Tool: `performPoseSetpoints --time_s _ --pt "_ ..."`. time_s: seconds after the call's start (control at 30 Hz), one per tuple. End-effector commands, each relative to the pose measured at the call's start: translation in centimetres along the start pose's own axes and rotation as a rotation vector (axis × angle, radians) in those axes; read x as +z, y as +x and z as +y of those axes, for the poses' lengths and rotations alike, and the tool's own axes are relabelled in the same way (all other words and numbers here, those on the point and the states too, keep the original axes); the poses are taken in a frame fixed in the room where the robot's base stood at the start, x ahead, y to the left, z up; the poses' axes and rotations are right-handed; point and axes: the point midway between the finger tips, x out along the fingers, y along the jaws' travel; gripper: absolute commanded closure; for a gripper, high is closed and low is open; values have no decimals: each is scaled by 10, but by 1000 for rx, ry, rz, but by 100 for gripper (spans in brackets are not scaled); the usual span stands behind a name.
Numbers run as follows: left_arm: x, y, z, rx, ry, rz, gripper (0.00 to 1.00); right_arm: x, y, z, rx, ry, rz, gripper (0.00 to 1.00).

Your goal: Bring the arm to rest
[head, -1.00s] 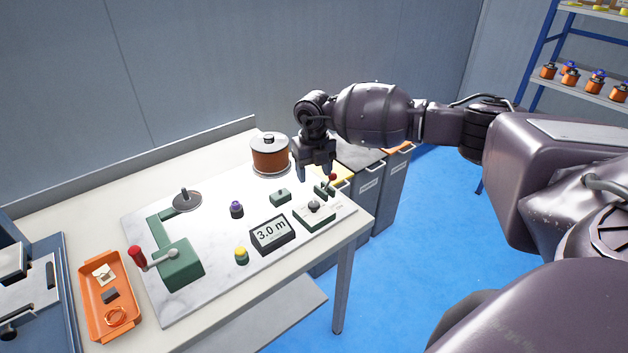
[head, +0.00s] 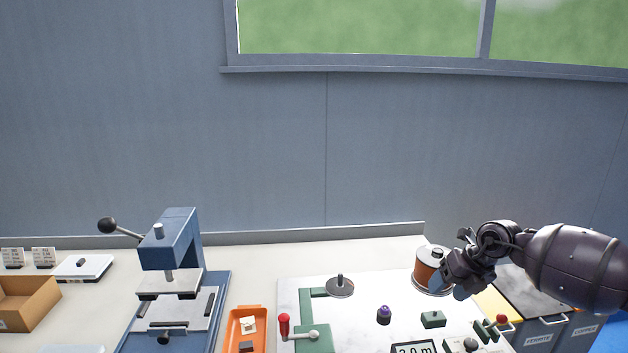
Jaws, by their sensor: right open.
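My right arm comes in from the right in the head view. Its gripper (head: 462,288) is over the right end of the white winder board (head: 362,298), in front of the copper wire spool (head: 427,268). The gripper is open, and nothing shows between its fingers. The winder's green crank unit with a red handle (head: 284,325) stands at the board's left side. A grey disc with a post (head: 340,287) sits behind it. My left gripper is not in view.
A blue press (head: 175,245) with a black ball lever stands left of an orange tray (head: 240,335). A cardboard box (head: 25,302) is at far left. Bins (head: 545,330) stand at the right end of the table. A small purple-topped part (head: 384,314) stands on the board.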

Motion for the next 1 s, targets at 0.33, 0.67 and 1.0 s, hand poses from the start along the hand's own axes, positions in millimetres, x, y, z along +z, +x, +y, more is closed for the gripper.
performPoseSetpoints --time_s 0.33,0.67,1.0 --pt "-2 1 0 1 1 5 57 14 -21 170 793 128 -290 39" --pt "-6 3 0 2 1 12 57 -12 -13 176 1251 804 -448 39" --pt "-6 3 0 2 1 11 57 -81 42 100 1302 1551 -460 39"
